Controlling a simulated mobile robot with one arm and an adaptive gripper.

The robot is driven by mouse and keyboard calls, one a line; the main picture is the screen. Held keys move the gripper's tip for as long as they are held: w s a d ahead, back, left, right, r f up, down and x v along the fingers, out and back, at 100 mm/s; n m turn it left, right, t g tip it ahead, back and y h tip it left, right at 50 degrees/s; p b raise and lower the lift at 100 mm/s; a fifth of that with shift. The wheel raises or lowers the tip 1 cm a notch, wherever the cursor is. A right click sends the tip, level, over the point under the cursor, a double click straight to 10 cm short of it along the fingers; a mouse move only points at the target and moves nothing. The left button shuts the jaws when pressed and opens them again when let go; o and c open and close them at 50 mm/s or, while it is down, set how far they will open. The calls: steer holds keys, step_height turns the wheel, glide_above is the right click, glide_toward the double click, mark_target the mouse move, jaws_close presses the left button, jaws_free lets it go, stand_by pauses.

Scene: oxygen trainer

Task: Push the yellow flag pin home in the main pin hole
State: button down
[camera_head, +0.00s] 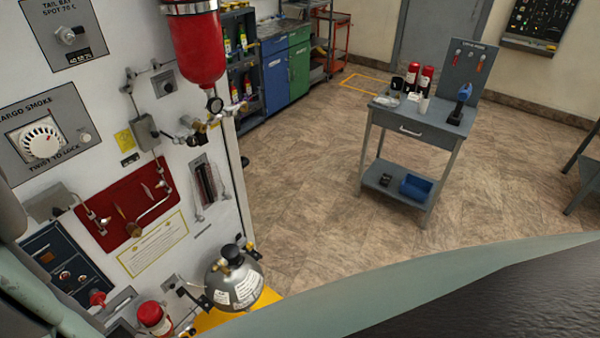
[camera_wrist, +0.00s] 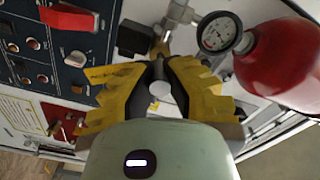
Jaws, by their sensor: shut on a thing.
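My gripper (camera_wrist: 160,78) shows in the wrist view, with yellow stepped fingers closed together in front of the panel. A yellow strip (camera_wrist: 104,73) with faint dark marks sticks out to the left behind the left finger; it looks like the flag of the yellow flag pin. The pin's shaft and the main pin hole are hidden by the fingers or too small to make out, so I cannot tell how deep the pin sits. A brass fitting (camera_wrist: 161,49) lies just beyond the fingertips. My gripper does not show in the head view.
A red bottle (camera_wrist: 285,62) and its pressure gauge (camera_wrist: 217,33) stand close on the right of my gripper. A dark switch panel (camera_wrist: 42,52) is on the left. In the head view, a grey workbench (camera_head: 410,118) stands across open floor (camera_head: 300,190).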

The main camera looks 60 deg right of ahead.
steer(key=shift+w+d+b, duration=0.15)
steer(key=shift+w+b, duration=0.35)
steer(key=shift+w, duration=0.55)
steer(key=c, duration=1)
jaws_free()
steer(key=shift+s, duration=0.1)
steer(key=shift+s, duration=0.25)
steer(key=s, duration=1.1)
steer(key=shift+s+a, duration=0.2)
steer(key=shift+a, duration=0.1)
